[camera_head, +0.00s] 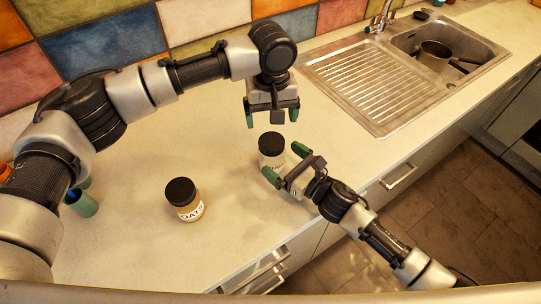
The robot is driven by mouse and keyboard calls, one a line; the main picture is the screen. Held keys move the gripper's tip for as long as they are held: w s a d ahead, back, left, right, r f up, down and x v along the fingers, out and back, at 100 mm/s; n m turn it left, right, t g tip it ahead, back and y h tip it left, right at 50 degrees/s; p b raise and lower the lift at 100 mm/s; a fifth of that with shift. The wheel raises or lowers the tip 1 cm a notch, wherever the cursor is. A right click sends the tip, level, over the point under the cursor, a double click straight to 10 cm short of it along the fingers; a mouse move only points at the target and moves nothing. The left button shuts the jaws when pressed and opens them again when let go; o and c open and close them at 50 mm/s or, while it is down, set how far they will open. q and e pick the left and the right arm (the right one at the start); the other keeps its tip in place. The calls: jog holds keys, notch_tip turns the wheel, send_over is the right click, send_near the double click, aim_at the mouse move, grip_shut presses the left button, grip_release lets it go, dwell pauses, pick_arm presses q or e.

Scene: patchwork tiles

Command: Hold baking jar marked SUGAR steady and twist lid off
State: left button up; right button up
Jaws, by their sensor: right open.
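A pale jar with a black lid (272,156) stands upright on the counter near its front edge. Its label is too small and partly hidden to read. The other jar (184,200) is marked OATS and stands closer, to the left, with its black lid on. My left gripper (272,115) is open and empty, pointing down above and just behind the unread jar's lid. My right gripper (284,166) is open at that jar's front right side, one finger at the front and one at the right. I cannot tell whether it touches the jar.
A steel sink (470,50) with a pot (436,54) in it and a ribbed drainer (365,85) lie to the right. A green cup-like thing (82,204) stands at the left. The tiled wall bounds the back. The counter around the OATS jar is clear.

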aim_at(282, 159)
jog(key=x, duration=0.2)
jog(key=shift+w+a, duration=0.25)
pick_arm(q)
jog(key=shift+s+d+r, duration=0.1)
jog(key=shift+d, duration=0.05)
pick_arm(e)
jog(key=shift+w+a+r, duration=0.1)
jog(key=shift+w+a, duration=0.15)
jog(key=shift+a, duration=0.1)
jog(key=shift+w, duration=0.1)
jog(key=shift+c, duration=0.5)
